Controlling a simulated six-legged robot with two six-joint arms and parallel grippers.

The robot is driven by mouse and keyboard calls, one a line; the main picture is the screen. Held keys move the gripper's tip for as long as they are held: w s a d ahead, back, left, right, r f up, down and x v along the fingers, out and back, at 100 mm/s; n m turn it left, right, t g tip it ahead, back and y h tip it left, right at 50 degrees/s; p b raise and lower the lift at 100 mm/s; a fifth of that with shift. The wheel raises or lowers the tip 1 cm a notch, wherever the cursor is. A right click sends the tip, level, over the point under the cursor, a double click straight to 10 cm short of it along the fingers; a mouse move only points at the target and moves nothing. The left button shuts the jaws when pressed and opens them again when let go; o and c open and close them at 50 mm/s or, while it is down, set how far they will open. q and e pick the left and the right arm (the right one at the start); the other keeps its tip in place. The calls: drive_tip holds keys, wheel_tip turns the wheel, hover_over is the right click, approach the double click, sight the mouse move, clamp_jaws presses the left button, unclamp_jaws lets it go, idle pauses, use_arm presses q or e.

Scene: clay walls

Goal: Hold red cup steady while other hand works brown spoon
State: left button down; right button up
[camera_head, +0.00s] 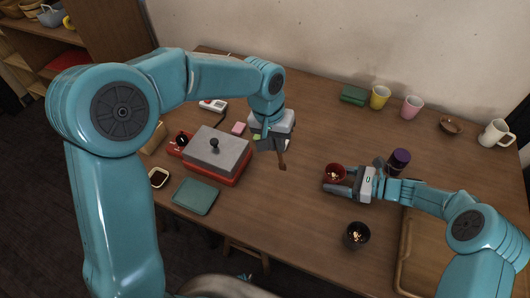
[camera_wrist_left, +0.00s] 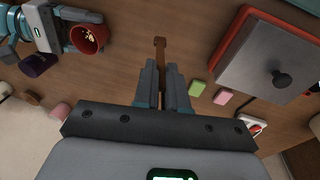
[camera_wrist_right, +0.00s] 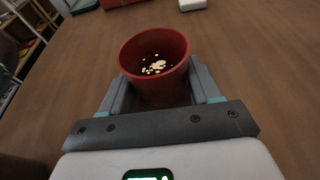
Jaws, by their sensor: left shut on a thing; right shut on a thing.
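The red cup (camera_head: 335,173) stands upright at the right middle of the table, with pale bits inside. My right gripper (camera_head: 345,181) is shut on it, one finger on each side; the cup fills the jaws in the right wrist view (camera_wrist_right: 154,60). My left gripper (camera_head: 277,148) is shut on the brown spoon (camera_head: 282,162) and holds it above the table, left of the cup and apart from it. In the left wrist view the spoon (camera_wrist_left: 160,52) sticks out between the fingers; the cup (camera_wrist_left: 88,38) shows at the upper left.
A red box with a grey lid and black knob (camera_head: 216,154) stands left of my left gripper. A dark cup with pale bits (camera_head: 356,235) stands in front of the red cup, a purple cup (camera_head: 399,161) behind my right gripper. A wooden tray (camera_head: 404,252) lies at right.

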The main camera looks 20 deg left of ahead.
use_arm(q)
drive_tip(key=w+d+r+t+h, duration=0.1)
drive_tip(key=w+d+r, duration=0.1)
drive_tip(key=d+r, duration=0.3)
drive_tip(key=w+d+r+h, duration=0.1)
drive_tip(key=d+r, duration=0.1)
drive_tip(key=d, duration=0.5)
wheel_tip(320, 180, down, 11)
drive_tip(key=shift+w+m, duration=0.25)
drive_tip(key=shift+m, duration=0.15)
drive_tip(key=shift+s+d, duration=0.1)
drive_tip(key=shift+s, duration=0.1)
idle(0.4)
